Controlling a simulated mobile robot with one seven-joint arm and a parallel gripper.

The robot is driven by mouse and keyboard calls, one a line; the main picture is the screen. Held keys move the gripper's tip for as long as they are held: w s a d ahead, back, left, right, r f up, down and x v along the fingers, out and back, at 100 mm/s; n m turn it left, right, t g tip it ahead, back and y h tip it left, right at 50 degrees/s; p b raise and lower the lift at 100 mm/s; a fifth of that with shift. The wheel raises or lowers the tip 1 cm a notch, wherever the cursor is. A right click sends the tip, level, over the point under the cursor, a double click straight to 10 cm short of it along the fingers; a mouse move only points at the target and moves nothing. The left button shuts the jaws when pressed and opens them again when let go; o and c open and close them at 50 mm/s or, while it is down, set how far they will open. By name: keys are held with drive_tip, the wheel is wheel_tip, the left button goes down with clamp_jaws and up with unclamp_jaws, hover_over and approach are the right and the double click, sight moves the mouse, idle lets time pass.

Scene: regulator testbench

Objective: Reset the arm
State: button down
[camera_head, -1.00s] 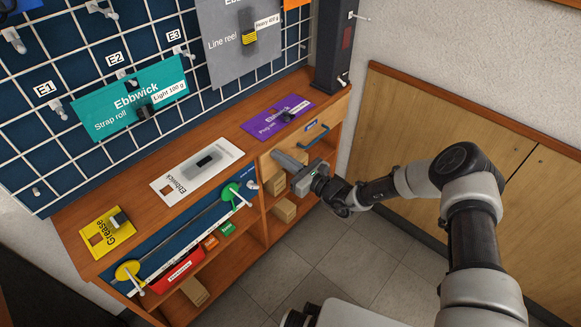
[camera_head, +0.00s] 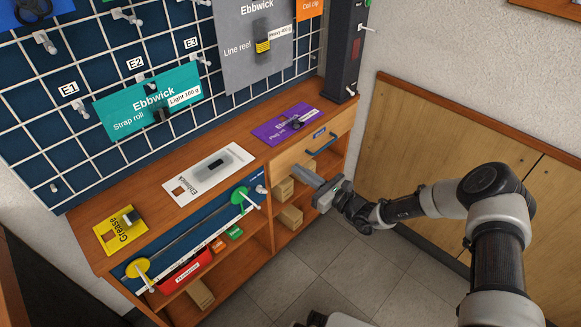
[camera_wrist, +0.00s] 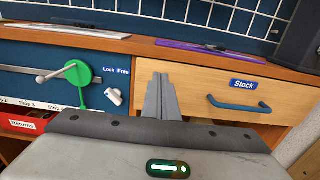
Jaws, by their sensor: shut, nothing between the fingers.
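My gripper (camera_head: 306,174) is in front of the wooden bench, just before the drawer marked Stock (camera_head: 311,145). Its fingers are together with nothing between them. In the wrist view my gripper (camera_wrist: 161,80) points at the left part of the drawer front (camera_wrist: 205,90), left of the blue handle (camera_wrist: 240,105). The drawer looks shut. My arm (camera_head: 425,205) reaches in from the right over the floor. I cannot tell the exact gap between the fingertips and the bench.
On the bench top (camera_head: 235,200) lie a yellow Grease card (camera_head: 119,230), a white card (camera_head: 208,175) and a purple card (camera_head: 285,124). A green lever disc (camera_head: 240,196) and a red bin (camera_head: 187,271) are at the front. Grey floor (camera_head: 350,270) is free.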

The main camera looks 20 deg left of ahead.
drive_tip(key=p+v, duration=0.1)
drive_tip(key=v, duration=0.7)
drive_tip(key=shift+d, duration=0.3)
drive_tip(key=s+d+r+n+g+h, duration=0.3)
drive_tip(key=s+r+n+g, duration=0.15)
drive_tip(key=r+n, duration=0.35)
drive_tip(key=s+d+r+n+g+h, duration=0.2)
drive_tip(key=s+d+r+n+g, duration=0.25)
drive_tip(key=r, duration=0.45)
drive_tip(key=s+d+r+n+t+h, duration=0.5)
drive_tip(key=s+d+r, duration=0.3)
drive_tip(key=d+r, duration=0.3)
drive_tip(key=s+d+r+n+t+h, duration=0.4)
drive_tip(key=s+d+r+h, duration=0.35)
drive_tip(key=d, duration=0.55)
wheel_tip(320, 180, up, 20)
drive_tip(key=p, duration=1.9)
drive_tip(key=shift+s+g, duration=0.3)
drive_tip(key=shift+s, duration=0.1)
drive_tip(key=shift+y, duration=0.25)
